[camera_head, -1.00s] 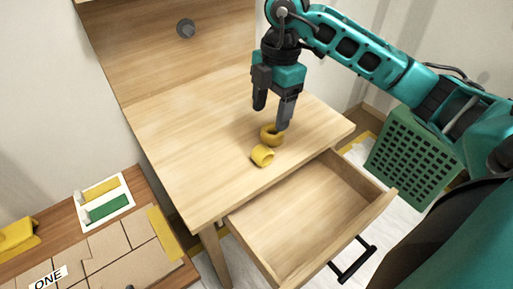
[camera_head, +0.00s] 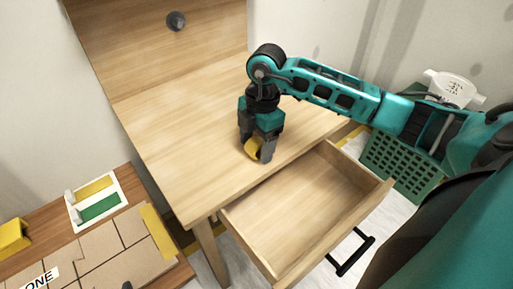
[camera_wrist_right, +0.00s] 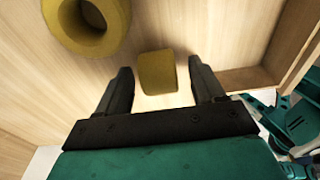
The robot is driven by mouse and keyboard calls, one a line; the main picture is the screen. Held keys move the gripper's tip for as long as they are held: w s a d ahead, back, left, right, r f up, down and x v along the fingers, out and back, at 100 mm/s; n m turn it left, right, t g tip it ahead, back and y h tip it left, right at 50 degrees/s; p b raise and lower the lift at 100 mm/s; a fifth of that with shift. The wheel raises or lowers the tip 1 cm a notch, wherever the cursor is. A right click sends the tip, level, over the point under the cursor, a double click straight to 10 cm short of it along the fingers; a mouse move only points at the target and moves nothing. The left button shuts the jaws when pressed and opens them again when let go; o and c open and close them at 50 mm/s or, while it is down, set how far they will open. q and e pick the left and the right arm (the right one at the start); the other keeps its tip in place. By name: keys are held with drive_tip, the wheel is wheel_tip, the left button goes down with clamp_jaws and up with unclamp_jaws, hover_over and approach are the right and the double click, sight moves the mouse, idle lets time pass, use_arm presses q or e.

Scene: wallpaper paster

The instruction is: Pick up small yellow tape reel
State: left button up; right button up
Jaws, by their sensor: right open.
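The small yellow tape reel (camera_head: 251,149) lies on the wooden desk top near its front edge, above the open drawer. In the right wrist view, the small yellow tape reel (camera_wrist_right: 156,72) sits between the two dark fingers, with a gap on each side. My right gripper (camera_head: 255,156) is open and low over the desk, pointing down around the reel. A larger yellow tape reel (camera_wrist_right: 75,42) lies beside it in the wrist view; in the head view the gripper hides it. My left gripper is not in view.
The desk's drawer (camera_head: 300,215) is pulled open and empty below the front edge. A green basket (camera_head: 400,165) stands on the floor at the right. A lower table with cardboard (camera_head: 110,255) and a white tray (camera_head: 88,219) is at the left. The desk's left part is clear.

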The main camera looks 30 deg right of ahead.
drive_tip(key=shift+r, duration=0.1)
drive_tip(key=c, duration=1.1)
